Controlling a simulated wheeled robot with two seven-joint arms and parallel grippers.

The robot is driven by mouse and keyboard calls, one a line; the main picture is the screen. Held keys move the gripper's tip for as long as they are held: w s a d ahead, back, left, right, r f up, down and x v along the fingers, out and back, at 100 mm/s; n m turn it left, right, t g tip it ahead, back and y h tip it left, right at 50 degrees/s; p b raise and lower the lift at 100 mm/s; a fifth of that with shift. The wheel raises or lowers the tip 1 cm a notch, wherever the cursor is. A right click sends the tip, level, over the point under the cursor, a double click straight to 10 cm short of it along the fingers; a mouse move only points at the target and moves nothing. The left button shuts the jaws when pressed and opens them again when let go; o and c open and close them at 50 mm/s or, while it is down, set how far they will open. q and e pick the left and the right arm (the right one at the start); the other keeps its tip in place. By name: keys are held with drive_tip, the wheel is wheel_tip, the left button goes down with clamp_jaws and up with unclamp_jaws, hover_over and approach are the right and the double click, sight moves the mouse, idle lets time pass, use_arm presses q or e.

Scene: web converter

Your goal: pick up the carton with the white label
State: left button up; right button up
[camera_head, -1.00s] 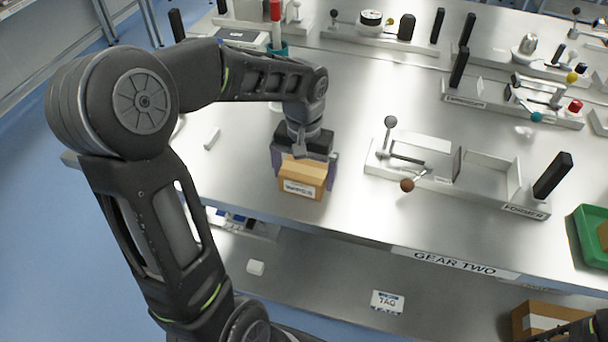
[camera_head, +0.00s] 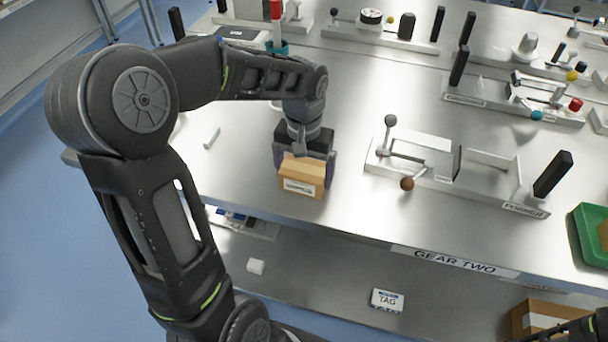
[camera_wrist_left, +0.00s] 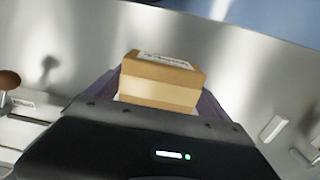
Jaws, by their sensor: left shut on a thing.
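The carton with the white label (camera_head: 302,174) is a small brown box near the front edge of the steel table. Its label faces the front edge in the head view. It also shows in the left wrist view (camera_wrist_left: 160,80), between the purple-grey fingers. My left gripper (camera_head: 304,170) comes down from above and is shut on the carton, one finger on each side. I cannot tell whether the carton's underside touches the table. Only a dark bit of what seems my right arm shows at the lower right corner; its gripper is not visible.
A white lever fixture labelled FORMER (camera_head: 440,170) stands right of the carton. A small white block (camera_head: 212,138) lies to the left. A green bin (camera_head: 590,238) is at the far right. A lower shelf (camera_head: 320,275) holds a TAG card (camera_head: 387,300) and a brown box (camera_head: 540,318).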

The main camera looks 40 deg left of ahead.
sight(304, 168)
use_arm(q)
drive_tip(key=c, duration=0.4)
drive_tip(key=shift+o, duration=0.2)
wheel_tip(304, 168, up, 10)
drive_tip(key=shift+r+b, duration=0.1)
drive_tip(key=shift+b, duration=0.35)
